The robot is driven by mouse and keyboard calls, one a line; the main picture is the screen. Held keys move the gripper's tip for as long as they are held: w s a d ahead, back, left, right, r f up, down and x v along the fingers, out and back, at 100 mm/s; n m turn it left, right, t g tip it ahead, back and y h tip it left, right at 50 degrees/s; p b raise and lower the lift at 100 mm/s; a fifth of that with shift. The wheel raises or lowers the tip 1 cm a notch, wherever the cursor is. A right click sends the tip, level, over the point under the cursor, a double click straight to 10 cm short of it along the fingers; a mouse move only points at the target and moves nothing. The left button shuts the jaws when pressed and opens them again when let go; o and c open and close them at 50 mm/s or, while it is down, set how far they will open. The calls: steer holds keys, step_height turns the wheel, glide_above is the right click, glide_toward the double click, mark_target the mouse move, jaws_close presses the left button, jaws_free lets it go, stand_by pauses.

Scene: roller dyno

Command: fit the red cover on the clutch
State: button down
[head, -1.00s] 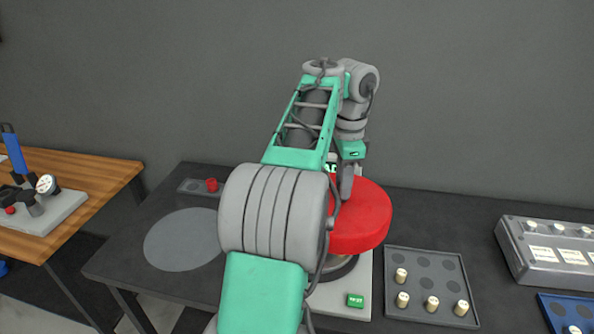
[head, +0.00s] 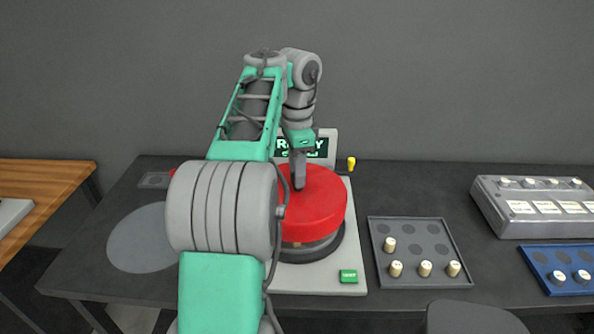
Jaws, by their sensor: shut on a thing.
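The red cover (head: 318,212) is a thick red disc, level, in the middle of the head view. My gripper (head: 298,184) is over the top of the cover and shut on it; the grip point itself is mostly hidden. The clutch (head: 320,250) shows as a dark round base under the cover, on a light grey plate (head: 310,283). A narrow gap with something tan in it shows between cover and clutch at the front. I cannot tell whether the cover touches the clutch. My arm hides the left side of both.
A display (head: 325,146) stands behind, its text partly hidden. A yellow knob (head: 351,163) is beside it. A green button (head: 348,276) is in front. A dark tray (head: 415,222) with several pegs, a grey box (head: 540,225) and a blue tray (head: 575,255) are right. A grey disc area (head: 140,238) is clear.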

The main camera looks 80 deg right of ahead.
stand_by(0.4)
steer(key=shift+f+b, duration=0.3)
steer(key=shift+b, duration=0.1)
stand_by(0.4)
steer(key=shift+f+b, duration=0.3)
steer(key=shift+f+b, duration=2.15)
steer(key=c, duration=0.9)
jaws_free()
steer(key=shift+o, duration=0.2)
steer(key=o, duration=0.4)
steer(key=shift+c, duration=0.2)
